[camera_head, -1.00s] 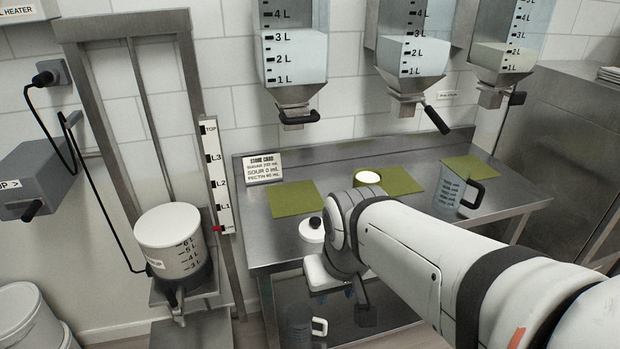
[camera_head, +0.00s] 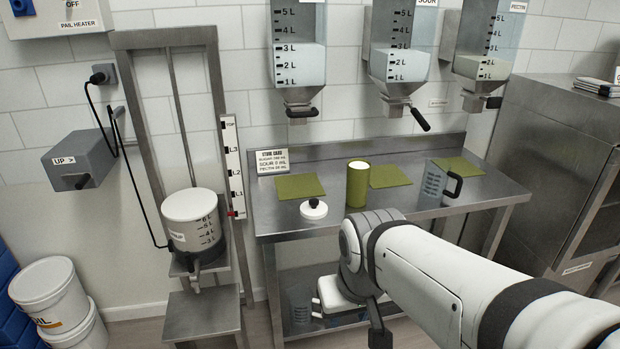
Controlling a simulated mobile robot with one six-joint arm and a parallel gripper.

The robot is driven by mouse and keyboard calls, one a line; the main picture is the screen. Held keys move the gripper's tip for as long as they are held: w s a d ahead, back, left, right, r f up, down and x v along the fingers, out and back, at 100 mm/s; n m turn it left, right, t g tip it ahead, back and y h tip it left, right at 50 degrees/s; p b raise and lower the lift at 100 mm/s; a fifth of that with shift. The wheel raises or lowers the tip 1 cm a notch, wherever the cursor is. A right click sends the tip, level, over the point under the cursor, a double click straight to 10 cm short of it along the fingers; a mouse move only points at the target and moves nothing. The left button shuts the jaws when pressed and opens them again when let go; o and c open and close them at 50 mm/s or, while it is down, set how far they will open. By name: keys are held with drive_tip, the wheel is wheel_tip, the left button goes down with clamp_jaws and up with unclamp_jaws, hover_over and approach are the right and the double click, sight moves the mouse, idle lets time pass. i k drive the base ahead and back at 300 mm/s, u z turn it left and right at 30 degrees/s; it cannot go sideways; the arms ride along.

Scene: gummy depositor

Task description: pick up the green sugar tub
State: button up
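The green sugar tub (camera_head: 357,187) is an olive-green upright cylinder with a pale, light-coloured top. It stands on the steel table (camera_head: 450,205), in front of a green mat (camera_head: 390,176). A white lid-like disc with a dark knob (camera_head: 314,209) lies to its left. My gripper (camera_head: 350,322) hangs at the end of my white arm, lower in the picture than the tub and apart from it. One dark finger shows below the wrist; the rest is mostly hidden, so its opening is unclear.
A clear measuring jug (camera_head: 434,184) stands right of the tub. Wall dispensers (camera_head: 398,62) hang above the table. A lift with a white pail (camera_head: 191,220) stands left. A steel cabinet (camera_head: 560,140) is at right.

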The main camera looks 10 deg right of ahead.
sight(358, 183)
drive_tip(key=z, duration=0.15)
drive_tip(key=i, duration=0.9)
drive_tip(key=u, duration=0.05)
